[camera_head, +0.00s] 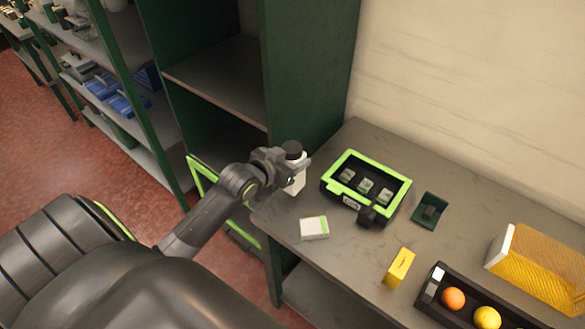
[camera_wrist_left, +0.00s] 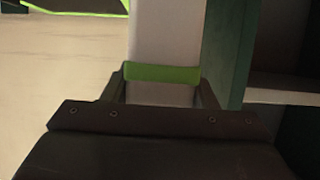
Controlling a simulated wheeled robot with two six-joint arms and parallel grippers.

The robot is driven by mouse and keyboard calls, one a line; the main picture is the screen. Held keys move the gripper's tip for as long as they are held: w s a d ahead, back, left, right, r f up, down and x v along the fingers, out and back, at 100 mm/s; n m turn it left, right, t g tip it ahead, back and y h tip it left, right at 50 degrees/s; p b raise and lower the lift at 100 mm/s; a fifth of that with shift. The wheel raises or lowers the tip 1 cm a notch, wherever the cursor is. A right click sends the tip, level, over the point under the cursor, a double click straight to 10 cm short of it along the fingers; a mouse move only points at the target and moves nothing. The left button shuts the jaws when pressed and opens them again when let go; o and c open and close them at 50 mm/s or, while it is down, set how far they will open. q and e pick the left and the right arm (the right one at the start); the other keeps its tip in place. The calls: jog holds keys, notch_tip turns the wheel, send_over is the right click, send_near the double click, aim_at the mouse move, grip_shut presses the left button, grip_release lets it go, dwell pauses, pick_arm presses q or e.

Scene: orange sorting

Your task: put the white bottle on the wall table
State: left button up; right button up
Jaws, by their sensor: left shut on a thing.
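The white bottle (camera_head: 298,183) with a dark cap is upright at the back left end of the grey wall table (camera_head: 345,265). My left gripper (camera_head: 297,164) is shut on it from the left. In the left wrist view the white bottle (camera_wrist_left: 165,35) with a green band stands between the two fingers of my left gripper (camera_wrist_left: 162,92). Its lower part is partly hidden by the gripper in that view. I cannot tell whether its base touches the tabletop. My right gripper is not in view.
A green-rimmed black crate (camera_head: 398,200), a white-green box (camera_head: 314,228), a dark green holder (camera_head: 429,211), and a yellow block (camera_head: 399,267) are on the table. A black tray (camera_head: 432,305) with fruit and a yellow bin (camera_head: 510,265) stand right. A green shelf (camera_head: 310,70) rises behind.

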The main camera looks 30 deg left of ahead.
pick_arm(q)
jog(key=shift+f, duration=1.75)
jog(key=shift+f, duration=0.1)
jog(key=o, duration=0.7)
jog(key=shift+f, duration=0.15)
jog(key=o, duration=0.5)
jog(key=shift+c, duration=0.2)
jog(key=shift+r, duration=0.25)
jog(key=shift+s, duration=0.3)
jog(key=v, duration=1.1)
jog(key=shift+s+b, duration=0.2)
jog(key=shift+b, duration=0.2)
